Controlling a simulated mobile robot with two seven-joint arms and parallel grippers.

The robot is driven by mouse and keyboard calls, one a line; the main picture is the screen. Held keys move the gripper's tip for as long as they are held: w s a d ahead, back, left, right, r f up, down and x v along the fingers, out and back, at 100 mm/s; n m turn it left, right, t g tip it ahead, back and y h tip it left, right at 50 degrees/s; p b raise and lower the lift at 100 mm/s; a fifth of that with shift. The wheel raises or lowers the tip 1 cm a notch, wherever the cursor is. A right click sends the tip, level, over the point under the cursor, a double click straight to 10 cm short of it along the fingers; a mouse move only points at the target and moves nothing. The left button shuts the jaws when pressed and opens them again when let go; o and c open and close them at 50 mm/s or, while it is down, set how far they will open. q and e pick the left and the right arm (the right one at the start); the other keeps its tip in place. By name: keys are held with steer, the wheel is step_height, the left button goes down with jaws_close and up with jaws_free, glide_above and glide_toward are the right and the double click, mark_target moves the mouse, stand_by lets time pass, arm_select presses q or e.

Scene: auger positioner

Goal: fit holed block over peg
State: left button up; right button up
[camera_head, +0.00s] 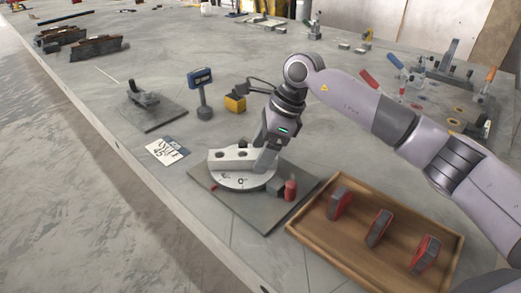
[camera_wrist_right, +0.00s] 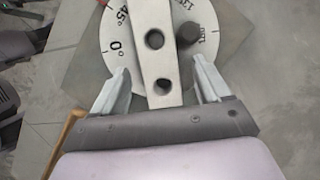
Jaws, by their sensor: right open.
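A pale block with round holes (camera_head: 230,158) lies across a round white dial (camera_head: 242,181) with angle marks. In the right wrist view the block (camera_wrist_right: 153,60) runs away from me, with its holes facing up. A dark round peg (camera_wrist_right: 188,36) stands on the dial just right of the block, apart from its holes. My right gripper (camera_head: 264,166) is low over the dial at the block's right end. In the wrist view its open fingers (camera_wrist_right: 160,66) stand on either side of the block. I cannot tell whether they touch it. My left gripper is not in view.
The dial sits on a dark square plate (camera_head: 263,215) with a red cylinder (camera_head: 290,190) at its right. A wooden tray (camera_head: 345,253) with red-and-grey blocks is close by.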

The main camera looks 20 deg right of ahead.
steer(key=v, duration=0.6)
steer(key=shift+r, duration=0.35)
